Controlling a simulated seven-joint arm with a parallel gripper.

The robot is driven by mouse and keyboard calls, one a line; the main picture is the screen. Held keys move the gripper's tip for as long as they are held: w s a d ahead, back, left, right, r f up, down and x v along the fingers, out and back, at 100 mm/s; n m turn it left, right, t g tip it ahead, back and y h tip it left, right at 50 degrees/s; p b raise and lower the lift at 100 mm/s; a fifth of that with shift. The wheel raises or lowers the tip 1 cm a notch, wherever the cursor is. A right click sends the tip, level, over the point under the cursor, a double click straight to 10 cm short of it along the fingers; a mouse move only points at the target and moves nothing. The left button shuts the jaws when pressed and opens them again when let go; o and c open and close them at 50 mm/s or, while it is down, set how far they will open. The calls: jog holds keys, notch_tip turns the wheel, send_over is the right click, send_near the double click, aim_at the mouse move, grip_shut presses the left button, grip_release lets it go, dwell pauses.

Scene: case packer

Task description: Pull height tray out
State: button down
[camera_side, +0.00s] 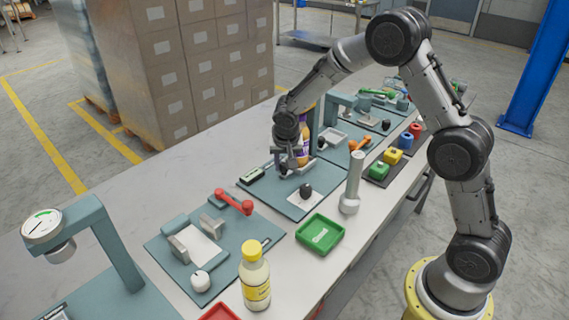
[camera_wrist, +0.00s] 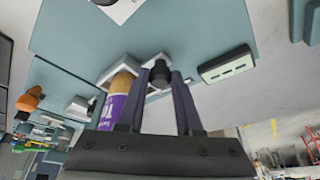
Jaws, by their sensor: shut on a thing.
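My gripper (camera_wrist: 160,82) is shut on a small black knob (camera_wrist: 159,71), which shows between its fingers in the wrist view. The knob is at the edge of a pale grey tray (camera_wrist: 119,66), mostly hidden behind the fingers and a bottle. A purple-labelled bottle (camera_wrist: 119,98) with an orange-brown top stands right beside the fingers, seemingly on the tray. In the side view my gripper (camera_side: 287,170) is low over the blue-grey station plate, and the bottle (camera_side: 303,145) is just behind it. The held knob is hidden there.
A separate black knob (camera_side: 305,191) stands on the plate in front. A white-and-black display box (camera_side: 251,175) lies to the left. A grey post (camera_side: 352,185), a green tray (camera_side: 320,234) and a yellow-capped bottle (camera_side: 255,275) stand nearer the camera.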

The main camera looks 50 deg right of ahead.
dwell(0.7)
jog(key=a, duration=0.9)
jog(key=c, duration=0.6)
grip_release()
jog(key=shift+o, duration=0.2)
jog(key=shift+r, duration=0.15)
jog(key=shift+a+r, duration=0.1)
jog(key=shift+r, duration=0.2)
jog(key=v, duration=1.3)
